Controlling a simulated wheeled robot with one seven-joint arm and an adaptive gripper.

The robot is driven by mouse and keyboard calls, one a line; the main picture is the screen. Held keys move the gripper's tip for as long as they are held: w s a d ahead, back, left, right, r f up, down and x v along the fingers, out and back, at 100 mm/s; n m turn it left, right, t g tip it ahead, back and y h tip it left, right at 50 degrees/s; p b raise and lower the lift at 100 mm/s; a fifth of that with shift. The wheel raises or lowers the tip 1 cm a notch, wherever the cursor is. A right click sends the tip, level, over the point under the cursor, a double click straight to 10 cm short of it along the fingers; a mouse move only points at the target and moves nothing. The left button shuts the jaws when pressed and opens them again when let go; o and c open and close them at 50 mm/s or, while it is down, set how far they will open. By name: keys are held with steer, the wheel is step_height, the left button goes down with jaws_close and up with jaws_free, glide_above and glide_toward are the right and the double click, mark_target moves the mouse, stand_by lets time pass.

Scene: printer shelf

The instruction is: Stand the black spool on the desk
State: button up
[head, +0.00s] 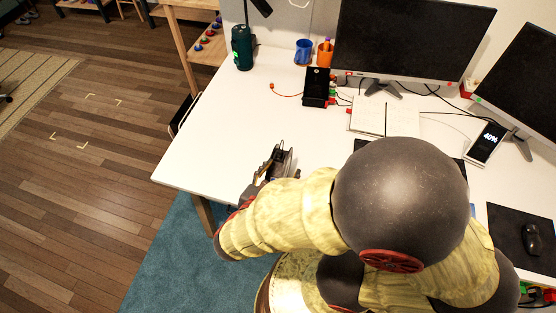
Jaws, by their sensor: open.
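My gripper (279,158) is over the near left part of the white desk (215,135), with its fingers toward the back of the desk. It is small and dark here, and I see nothing clearly held in it. I cannot make out a black spool in this view. My own arm covers much of the desk's front and middle, so the spool may be hidden behind it.
A dark green cylinder (242,47), a blue cup (303,51), an orange cup (325,53) and a black stand (317,86) are at the back. Monitors (413,38), an open notebook (385,115) and a phone (486,143) are to the right. The desk's left part is clear.

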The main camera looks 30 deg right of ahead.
steer(key=s+d+r+m+g+y, duration=0.35)
steer(key=s+r+m+g, duration=0.3)
steer(key=m, duration=0.65)
steer(key=a+r+m+t+y, duration=0.2)
steer(key=a+r+m+y, duration=0.1)
steer(key=r+m, duration=0.2)
steer(key=a+r+m+t+y, duration=0.2)
steer(key=a+r+m+y, duration=0.1)
steer(key=r+m, duration=0.3)
step_height(320, 180, up, 3)
steer(key=shift+a+f+y, duration=0.2)
steer(key=shift+a+y, duration=0.1)
steer(key=shift+y, duration=0.35)
steer(key=shift+w, duration=0.1)
steer(key=shift+c, duration=1)
